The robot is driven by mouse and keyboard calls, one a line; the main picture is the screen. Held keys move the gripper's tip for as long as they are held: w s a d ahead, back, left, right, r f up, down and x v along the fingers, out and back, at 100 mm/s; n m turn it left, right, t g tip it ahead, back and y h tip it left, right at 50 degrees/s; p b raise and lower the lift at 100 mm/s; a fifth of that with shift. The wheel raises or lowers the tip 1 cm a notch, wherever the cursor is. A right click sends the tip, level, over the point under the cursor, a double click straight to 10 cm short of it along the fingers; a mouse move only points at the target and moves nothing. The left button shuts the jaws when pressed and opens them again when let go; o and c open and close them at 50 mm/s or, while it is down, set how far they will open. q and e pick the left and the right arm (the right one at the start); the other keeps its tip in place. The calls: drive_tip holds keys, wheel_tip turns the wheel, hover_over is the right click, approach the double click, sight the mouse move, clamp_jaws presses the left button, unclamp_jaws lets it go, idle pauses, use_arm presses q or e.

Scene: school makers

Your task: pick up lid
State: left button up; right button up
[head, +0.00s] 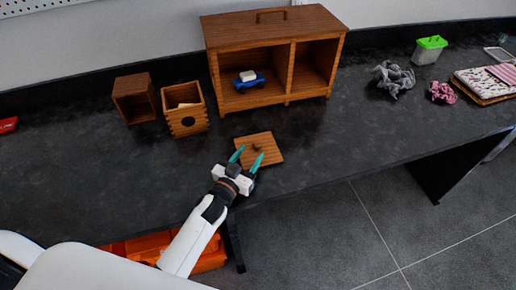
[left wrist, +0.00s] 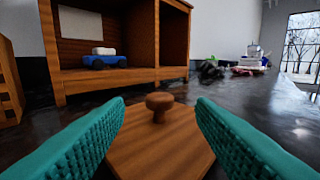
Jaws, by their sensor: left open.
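The lid is a flat square wooden board (head: 270,154) with a small round knob (head: 257,146), lying on the dark bench top near its front edge. It also shows in the left wrist view (left wrist: 158,145), with the knob (left wrist: 158,104) standing up between my fingers. My left gripper (head: 248,157) is open, its two teal fingers at the lid's near side and pointing toward the knob. In the left wrist view my left gripper (left wrist: 160,115) has one finger on each side, apart from the knob. My right gripper is not in view.
A wooden cabinet (head: 270,30) holding a blue toy car (head: 249,81) stands behind the lid. Two small wooden boxes (head: 134,98) (head: 187,122) stand left. Grey cloth (head: 393,78) and a green-lidded container (head: 429,50) lie right. An orange crate (head: 210,257) is below the bench.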

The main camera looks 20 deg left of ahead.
sight(256, 147)
use_arm(q)
drive_tip(key=shift+w+d, duration=0.1)
drive_tip(key=shift+w, duration=0.5)
drive_tip(key=w, duration=0.2)
drive_tip(key=w+d, duration=0.1)
drive_tip(key=w, duration=0.1)
drive_tip(key=shift+w, duration=0.35)
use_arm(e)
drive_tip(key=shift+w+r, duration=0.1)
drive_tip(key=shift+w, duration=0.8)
use_arm(q)
drive_tip(key=shift+s, duration=0.1)
drive_tip(key=shift+c, duration=1.1)
clamp_jaws()
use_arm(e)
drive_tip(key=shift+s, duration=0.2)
